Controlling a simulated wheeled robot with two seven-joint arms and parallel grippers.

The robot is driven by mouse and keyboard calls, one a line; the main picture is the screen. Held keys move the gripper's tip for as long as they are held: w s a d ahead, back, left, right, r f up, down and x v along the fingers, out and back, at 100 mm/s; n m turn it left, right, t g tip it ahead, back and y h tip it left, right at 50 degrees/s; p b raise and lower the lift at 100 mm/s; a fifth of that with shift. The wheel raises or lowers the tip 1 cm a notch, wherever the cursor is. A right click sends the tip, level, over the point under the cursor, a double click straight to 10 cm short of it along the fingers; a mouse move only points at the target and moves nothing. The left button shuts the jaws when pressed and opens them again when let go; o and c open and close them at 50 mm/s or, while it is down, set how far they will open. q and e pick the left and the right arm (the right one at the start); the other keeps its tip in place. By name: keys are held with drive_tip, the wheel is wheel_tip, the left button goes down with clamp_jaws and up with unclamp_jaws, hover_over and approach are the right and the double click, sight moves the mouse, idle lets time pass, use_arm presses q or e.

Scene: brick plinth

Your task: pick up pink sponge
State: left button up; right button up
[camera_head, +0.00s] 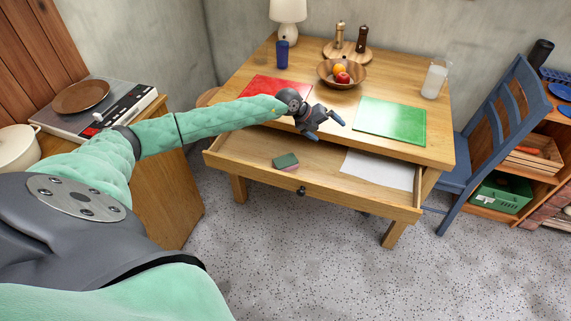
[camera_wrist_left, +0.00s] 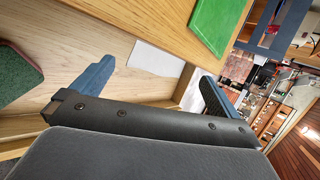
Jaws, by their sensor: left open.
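The sponge (camera_head: 286,161) lies in the open table drawer (camera_head: 248,158), left of its middle. Its top is dark green, and a pink layer shows along its lower edge. The sponge also shows at the left edge of the left wrist view (camera_wrist_left: 18,72), partly cut off by the frame. My left gripper (camera_head: 326,127) is open and empty, over the rear part of the drawer near the table's front edge, up and to the right of the sponge and apart from it. Its two blue fingers stand wide apart in the left wrist view (camera_wrist_left: 153,84). My right gripper is not seen.
A white sheet (camera_head: 378,169) lies in the drawer's right part. The tabletop above holds a red mat (camera_head: 262,87), a green mat (camera_head: 391,120), a fruit bowl (camera_head: 325,77) and a clear jar (camera_head: 434,80). A blue chair (camera_head: 490,130) stands at the right.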

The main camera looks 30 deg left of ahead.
sight(285, 160)
use_arm(q)
drive_tip(key=s+a+f+n+g+y, duration=0.1)
drive_tip(key=s+a+f+g+y, duration=0.1)
drive_tip(key=a, duration=0.1)
drive_tip(key=s+a+f+n+g+y, duration=0.2)
drive_tip(key=s+a, duration=0.1)
drive_tip(key=a, duration=0.1)
drive_tip(key=s+a+f+n+g+y, duration=0.1)
drive_tip(key=s+a+f+g+y, duration=0.1)
drive_tip(key=s+a, duration=0.1)
drive_tip(key=shift+s+a+f, duration=0.2)
drive_tip(key=shift+s, duration=0.05)
drive_tip(key=shift+s+a+n+y, duration=0.15)
drive_tip(key=shift+s+n+y, duration=0.15)
drive_tip(key=shift+n, duration=0.4)
drive_tip(key=shift+f+p, duration=0.45)
drive_tip(key=shift+f, duration=0.95)
drive_tip(key=f, duration=0.1)
drive_tip(key=f+p, duration=0.1)
drive_tip(key=f, duration=0.1)
drive_tip(key=f+p, duration=0.1)
drive_tip(key=shift+s+f, duration=0.25)
drive_tip(key=shift+s, duration=0.05)
drive_tip(key=shift+f, duration=0.3)
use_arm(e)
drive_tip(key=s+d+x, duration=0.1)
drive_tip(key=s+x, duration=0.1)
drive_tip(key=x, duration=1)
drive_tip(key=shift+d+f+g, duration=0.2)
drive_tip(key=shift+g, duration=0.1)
